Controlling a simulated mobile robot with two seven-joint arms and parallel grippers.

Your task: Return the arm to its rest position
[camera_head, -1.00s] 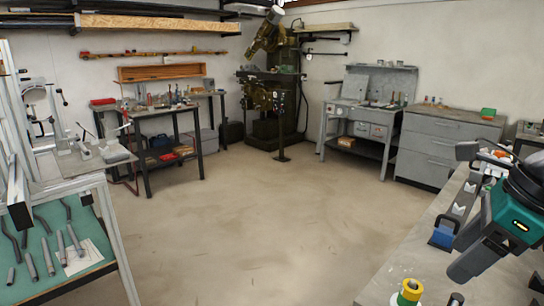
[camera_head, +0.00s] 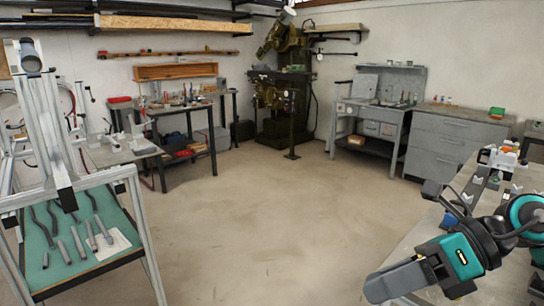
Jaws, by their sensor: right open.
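My right arm comes in from the right edge, with a dark grey and teal wrist. Its grey gripper (camera_head: 378,289) points to the lower left, over the near edge of the grey workbench (camera_head: 408,236) at the right. The jaws are open, and I see nothing held between them. The gripper hides part of the bench's near end. My left gripper is not in view.
An aluminium profile frame (camera_head: 52,120) stands at the left above a teal shelf (camera_head: 35,262) with several grey tubes. A blue block (camera_head: 448,221) sits on the right bench near my arm. Grey drawers (camera_head: 452,140) stand behind. The floor (camera_head: 255,225) between is clear.

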